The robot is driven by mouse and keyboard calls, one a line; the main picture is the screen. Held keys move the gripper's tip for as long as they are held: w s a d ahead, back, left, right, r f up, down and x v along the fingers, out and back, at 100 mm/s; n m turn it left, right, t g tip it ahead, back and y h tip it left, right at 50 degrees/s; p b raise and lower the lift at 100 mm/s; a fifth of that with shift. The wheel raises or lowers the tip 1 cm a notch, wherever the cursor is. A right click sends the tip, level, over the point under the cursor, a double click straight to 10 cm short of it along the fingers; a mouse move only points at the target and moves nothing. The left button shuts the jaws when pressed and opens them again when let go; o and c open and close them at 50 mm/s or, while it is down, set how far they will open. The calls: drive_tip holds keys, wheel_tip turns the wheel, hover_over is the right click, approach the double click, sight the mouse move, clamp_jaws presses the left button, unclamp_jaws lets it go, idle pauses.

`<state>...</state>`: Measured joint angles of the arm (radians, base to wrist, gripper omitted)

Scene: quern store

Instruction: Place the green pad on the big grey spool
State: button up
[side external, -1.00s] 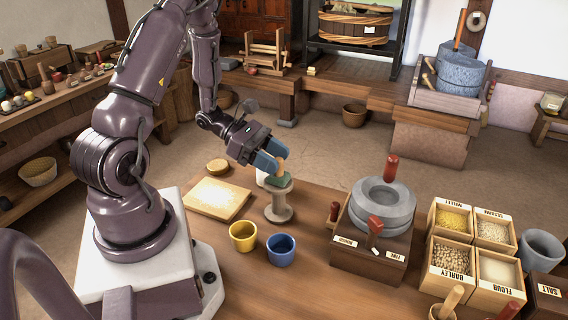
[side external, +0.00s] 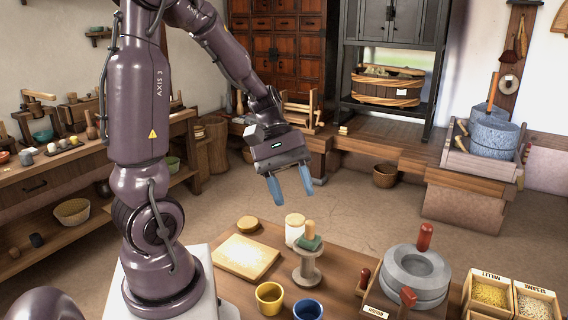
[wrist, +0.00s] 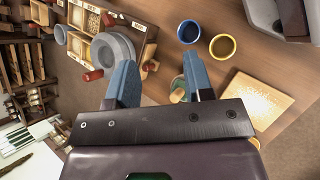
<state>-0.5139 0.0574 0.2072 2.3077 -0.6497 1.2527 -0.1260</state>
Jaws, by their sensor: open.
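A white jar with a tan lid (side external: 294,230) stands just behind the spool. A yellow cup (side external: 269,297) and a blue cup (side external: 307,310) stand in front. A wooden board (side external: 246,257) lies to the left. A grey quern (side external: 414,278) and grain boxes (side external: 490,293) stand to the right.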

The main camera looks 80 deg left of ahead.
drive_tip(key=s+d+r+m+t+y, duration=0.3)
drive_tip(key=d+r+m+y, duration=0.4)
drive_tip(key=m, duration=0.6)
drive_tip(key=shift+s+r+m+t+y, duration=0.2)
drive_tip(key=shift+r+m+t+y, duration=0.25)
drive_tip(key=shift+r, duration=0.45)
